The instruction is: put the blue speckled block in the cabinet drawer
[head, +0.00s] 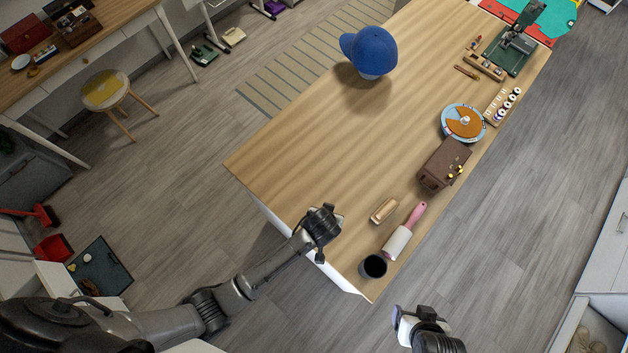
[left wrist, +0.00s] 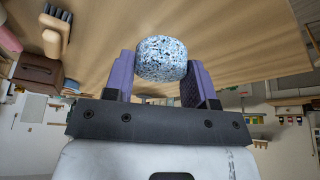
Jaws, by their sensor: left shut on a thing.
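The blue speckled block (left wrist: 162,59) is between the purple finger pads of my left gripper (left wrist: 160,80) in the left wrist view, and the gripper is shut on it. In the head view my left gripper (head: 326,222) is over the near left edge of the wooden table, and I cannot make out the block there. My right gripper (head: 412,316) is low in the head view, off the table's near end; its jaw gap is not clear. A white cabinet (head: 606,245) stands at the right edge, with what looks like an open compartment below it.
The wooden table (head: 315,145) holds a blue cap (head: 370,51), a brush (head: 384,210), a lint roller (head: 399,240), a black cup (head: 373,266) and a brown box (head: 444,164). The table's left part is clear. A stool (head: 105,92) stands at the upper left.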

